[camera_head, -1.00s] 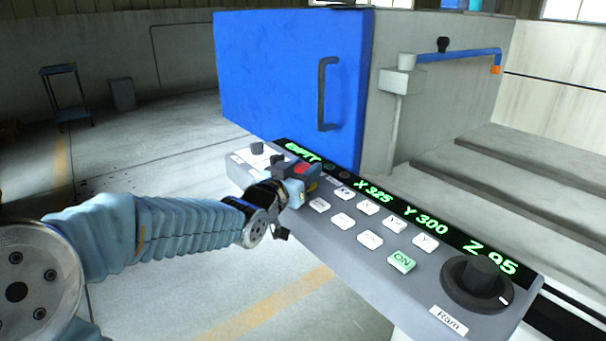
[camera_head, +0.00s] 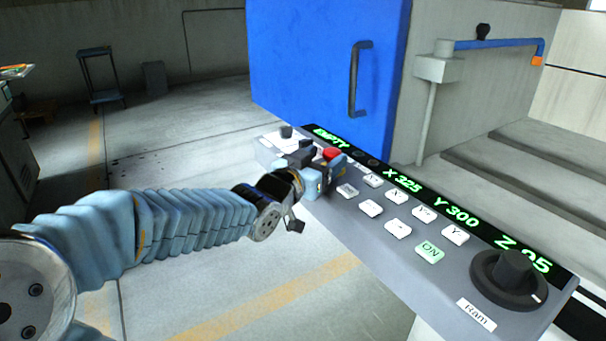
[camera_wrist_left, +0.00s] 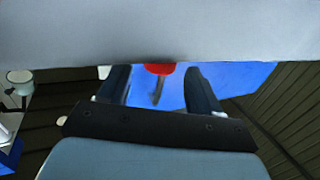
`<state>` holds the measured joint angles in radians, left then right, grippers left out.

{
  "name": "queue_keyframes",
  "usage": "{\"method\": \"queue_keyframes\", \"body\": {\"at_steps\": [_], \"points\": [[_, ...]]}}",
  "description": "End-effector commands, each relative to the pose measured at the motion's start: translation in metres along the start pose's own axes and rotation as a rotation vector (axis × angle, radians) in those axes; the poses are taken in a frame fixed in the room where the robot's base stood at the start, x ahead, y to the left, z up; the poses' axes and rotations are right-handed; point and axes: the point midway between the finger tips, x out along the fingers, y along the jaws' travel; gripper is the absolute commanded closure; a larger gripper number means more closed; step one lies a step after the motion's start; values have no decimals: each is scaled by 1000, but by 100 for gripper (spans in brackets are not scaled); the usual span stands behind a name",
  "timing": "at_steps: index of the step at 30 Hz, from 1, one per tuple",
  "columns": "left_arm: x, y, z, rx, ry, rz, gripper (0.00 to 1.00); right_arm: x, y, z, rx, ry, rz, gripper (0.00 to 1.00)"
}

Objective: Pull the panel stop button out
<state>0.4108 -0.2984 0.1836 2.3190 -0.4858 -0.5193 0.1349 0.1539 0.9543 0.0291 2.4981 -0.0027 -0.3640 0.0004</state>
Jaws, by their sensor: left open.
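The red stop button (camera_head: 332,154) is on the far left part of the grey control panel (camera_head: 385,262), just below the display strip. My left gripper (camera_head: 321,161) is open at the button, with its fingers over the panel's left end. In the left wrist view the red button (camera_wrist_left: 159,69) shows between the two spread fingers of the left gripper (camera_wrist_left: 160,76). A gap shows between the button and each finger there. The lower part of the button is hidden by the gripper in the head view. My right gripper is not in view.
White keys (camera_head: 370,208), a green ON key (camera_head: 430,252) and a black Ram knob (camera_head: 510,275) are along the panel. A blue door (camera_head: 320,70) with a dark handle (camera_head: 358,80) stands behind it. The floor left of the panel is open.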

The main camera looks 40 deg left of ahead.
Motion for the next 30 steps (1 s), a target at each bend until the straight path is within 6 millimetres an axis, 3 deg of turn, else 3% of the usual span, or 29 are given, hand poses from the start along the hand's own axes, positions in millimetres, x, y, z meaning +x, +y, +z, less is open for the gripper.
{"method": "queue_keyframes", "body": {"at_steps": [6,12,18,30], "points": [[-57,1,-2,1,8,1,36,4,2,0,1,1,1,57],[-90,1,-2,0,6,1,36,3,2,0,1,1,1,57],[-101,0,0,-1,3,0,36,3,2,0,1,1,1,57],[-101,0,0,0,2,0,36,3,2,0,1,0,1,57]]}}
